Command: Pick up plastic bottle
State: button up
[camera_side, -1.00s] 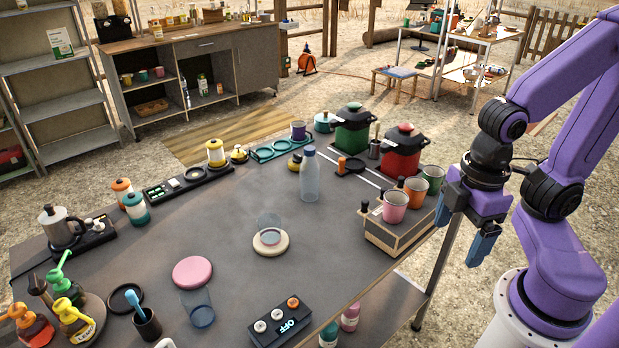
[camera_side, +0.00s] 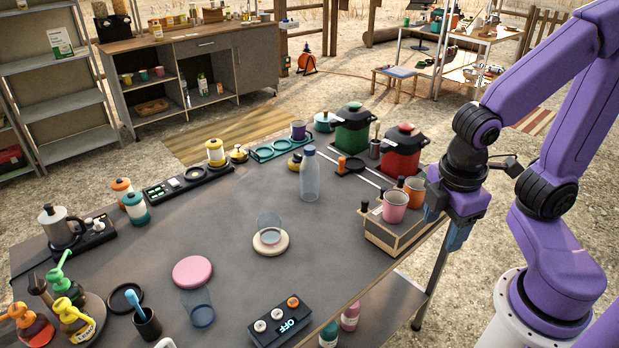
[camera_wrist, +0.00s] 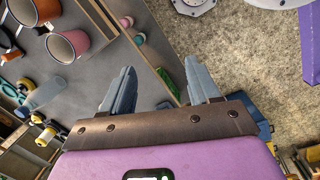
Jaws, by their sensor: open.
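In the wrist view a bluish bottle (camera_wrist: 46,93) shows at the left. My gripper (camera_side: 449,226) is at the table's right edge, beside the wooden cup box and well to the right of the bottle. Its two blue-grey fingers (camera_wrist: 160,88) are apart with nothing between them.
A wooden box (camera_side: 390,238) with several cups stands between my gripper and the bottle. Red (camera_side: 401,155) and green (camera_side: 352,133) pots stand behind. A clear cup (camera_side: 269,230) on a round coaster is in front of the bottle. Bare tabletop surrounds the bottle's left side.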

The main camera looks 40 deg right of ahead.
jog(key=w+f+n+t+h, duration=0.25)
jog(key=w+h, duration=0.25)
jog(key=w, duration=0.5)
jog(key=w+f+n+t+h, duration=0.1)
jog(key=w+n+t+h, duration=0.3)
jog(key=w, duration=0.6)
jog(key=n+t+h, duration=0.3)
jog(key=n+t, duration=0.2)
jog(key=n, duration=0.2)
send_near(309, 154)
jog(key=x, duration=1.1)
jog(key=shift+w+d, duration=0.2)
grip_shut()
